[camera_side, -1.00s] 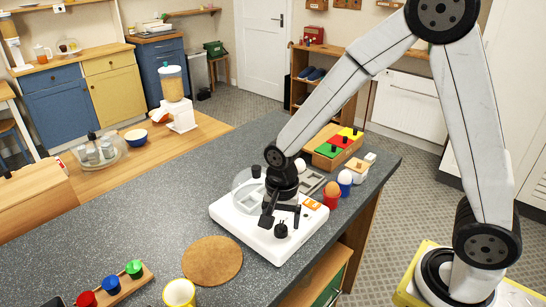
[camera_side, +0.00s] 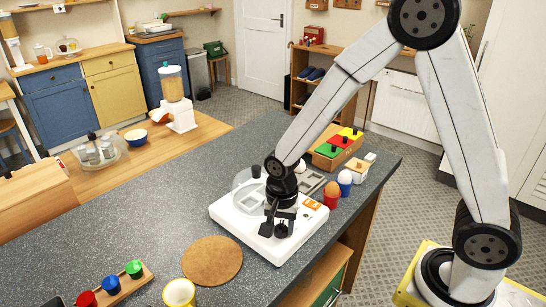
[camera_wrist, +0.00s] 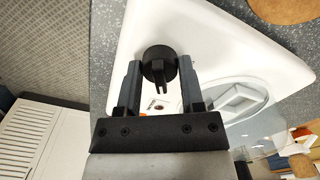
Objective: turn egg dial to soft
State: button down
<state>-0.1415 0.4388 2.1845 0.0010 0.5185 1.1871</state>
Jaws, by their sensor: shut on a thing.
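The white egg cooker (camera_side: 250,232) sits on the dark speckled counter, with a clear lid over its top. Its black dial (camera_wrist: 157,60) stands on the white top near one corner, and its pointer rib shows in the wrist view. My gripper (camera_side: 278,230) reaches down over that corner in the side view. In the wrist view my gripper (camera_wrist: 160,72) has one finger on each side of the dial, shut on it. The fingers partly hide the dial in the side view, and I cannot read any setting marks around it.
Egg cups, one red (camera_side: 332,194) and one blue (camera_side: 345,182), hold eggs beside the cooker's right side. A box with green, red and yellow parts (camera_side: 325,151) stands behind. A round brown mat (camera_side: 212,262) lies in front.

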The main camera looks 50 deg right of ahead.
jog(key=shift+n, duration=0.5)
jog(key=n, duration=1.1)
dwell(0.4)
jog(key=shift+c, duration=1.1)
grip_release()
jog(key=shift+r, duration=0.1)
